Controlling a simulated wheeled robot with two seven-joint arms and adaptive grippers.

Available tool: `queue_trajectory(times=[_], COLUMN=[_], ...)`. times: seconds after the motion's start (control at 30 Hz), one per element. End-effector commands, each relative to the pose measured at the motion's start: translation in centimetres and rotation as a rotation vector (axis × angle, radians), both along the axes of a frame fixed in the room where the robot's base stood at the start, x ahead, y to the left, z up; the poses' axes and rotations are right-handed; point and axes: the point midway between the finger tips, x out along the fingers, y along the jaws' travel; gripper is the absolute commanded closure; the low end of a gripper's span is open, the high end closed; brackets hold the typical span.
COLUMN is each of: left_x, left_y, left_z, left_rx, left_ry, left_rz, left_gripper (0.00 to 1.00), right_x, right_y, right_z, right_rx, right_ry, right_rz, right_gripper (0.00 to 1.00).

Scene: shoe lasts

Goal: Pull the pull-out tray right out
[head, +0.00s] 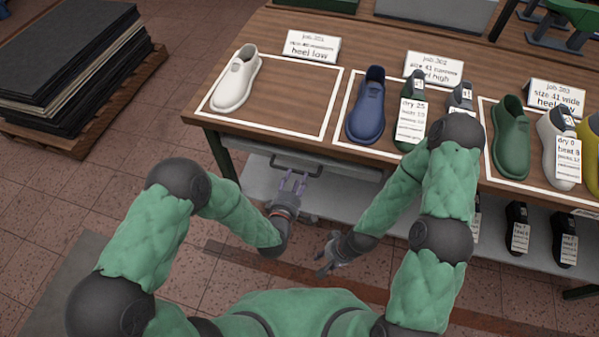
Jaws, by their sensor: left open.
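The pull-out tray is under the left part of the wooden table; its dark bar handle (298,164) shows just below the table's front edge. The tray looks pushed in, and its inside is hidden under the table top. My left gripper (292,182) is open, its fingers pointing at the handle from the near side. The fingertips are close to the handle; I cannot tell if they touch it. My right gripper (322,262) is lower, over the floor in front of the table, away from the tray. Its finger opening is not clear.
The table top (345,57) bears a white shoe (236,78), a blue shoe (365,105), a green shoe (510,138) and tagged lasts. A pale lower shelf (262,188) runs below, with dark lasts at right. Stacked sheets (75,60) lie on a pallet at left.

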Motion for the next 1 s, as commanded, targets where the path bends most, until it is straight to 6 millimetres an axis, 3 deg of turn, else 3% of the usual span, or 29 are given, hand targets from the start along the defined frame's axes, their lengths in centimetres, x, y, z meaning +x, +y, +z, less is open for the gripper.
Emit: queue_trajectory(times=[0.1, 0.3, 0.67, 0.7, 0.87, 1.0], left_x=[1.9, 3.7, 4.2, 4.2, 4.2, 4.2], left_y=[-0.7, -1.2, -1.4, -1.4, -1.4, -1.4], left_z=[-0.6, -0.9, -0.9, -0.9, -0.9, -0.9], left_rx=[0.000, 0.001, 0.001, 0.001, 0.001, 0.001], left_ry=[-0.002, 0.000, 0.001, 0.001, 0.001, 0.002], left_rz=[-0.001, -0.001, -0.001, -0.001, -0.001, -0.001], left_gripper=[0.54, 0.54, 0.54, 0.57, 1.00, 1.00], right_x=[0.0, 0.0, 0.0, 0.0, 0.0, 0.0], right_y=[0.0, 0.0, 0.0, 0.0, 0.0, 0.0], right_z=[-0.8, -1.4, -1.5, -1.5, -1.5, -1.5], right_rx=[0.000, 0.000, 0.000, 0.000, 0.000, 0.000], right_ry=[0.000, 0.000, 0.000, 0.000, 0.000, 0.000], right_rz=[0.000, 0.000, 0.000, 0.000, 0.000, 0.000], right_gripper=[0.60, 0.60, 0.60, 0.60, 0.60, 0.60])
